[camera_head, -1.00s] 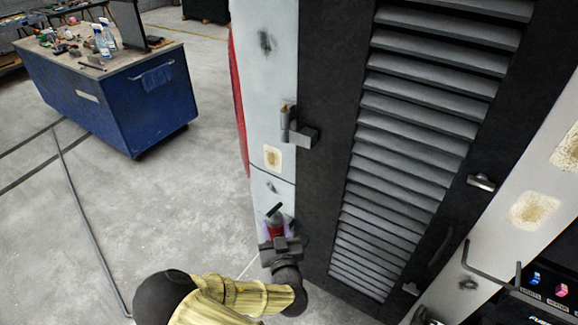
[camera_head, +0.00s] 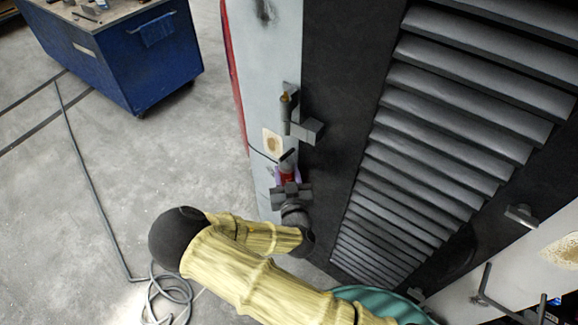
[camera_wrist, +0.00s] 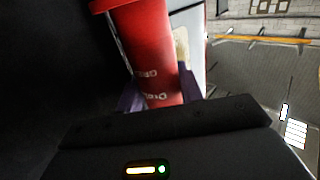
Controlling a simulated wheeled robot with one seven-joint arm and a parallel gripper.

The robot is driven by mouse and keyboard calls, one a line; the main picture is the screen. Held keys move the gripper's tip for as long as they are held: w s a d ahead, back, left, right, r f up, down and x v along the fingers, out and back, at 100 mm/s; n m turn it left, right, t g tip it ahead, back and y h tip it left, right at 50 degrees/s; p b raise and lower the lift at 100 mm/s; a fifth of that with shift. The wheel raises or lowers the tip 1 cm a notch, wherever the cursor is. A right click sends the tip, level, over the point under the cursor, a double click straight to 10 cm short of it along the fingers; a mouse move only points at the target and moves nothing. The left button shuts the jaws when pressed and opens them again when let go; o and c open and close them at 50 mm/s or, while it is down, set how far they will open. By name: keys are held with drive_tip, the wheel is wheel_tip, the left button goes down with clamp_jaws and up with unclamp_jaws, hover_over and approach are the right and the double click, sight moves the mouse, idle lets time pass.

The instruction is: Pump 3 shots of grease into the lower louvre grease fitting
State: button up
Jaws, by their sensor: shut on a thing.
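My gripper (camera_head: 288,180) is shut on a red grease gun (camera_head: 287,177) with a dark top end, held roughly upright beside the coach's side. In the wrist view the red barrel of the grease gun (camera_wrist: 152,55) stands between the purple fingers (camera_wrist: 160,100), with white lettering on it. A grey hinge (camera_head: 306,129) of the louvre door sits just above the gun, with a small brass-coloured tip (camera_head: 285,97) at its top. The gun's top end appears close below the hinge; I cannot tell whether they touch. No other grease fitting is clearly visible.
The dark louvred door (camera_head: 455,110) fills the right side. A blue workbench (camera_head: 130,65) stands at the back left. A grey hose (camera_head: 90,190) lies on the floor, coiled near my arm. The floor between bench and coach is clear.

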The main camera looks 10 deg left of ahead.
drive_tip(key=shift+s+r, duration=0.1)
drive_tip(key=shift+s, duration=0.05)
drive_tip(key=shift+f+b, duration=2.4)
drive_tip(key=shift+f, duration=0.75)
drive_tip(key=shift+f, duration=0.1)
drive_tip(key=shift+s+a, duration=0.1)
drive_tip(key=shift+d, duration=0.2)
drive_tip(key=shift+a, duration=0.1)
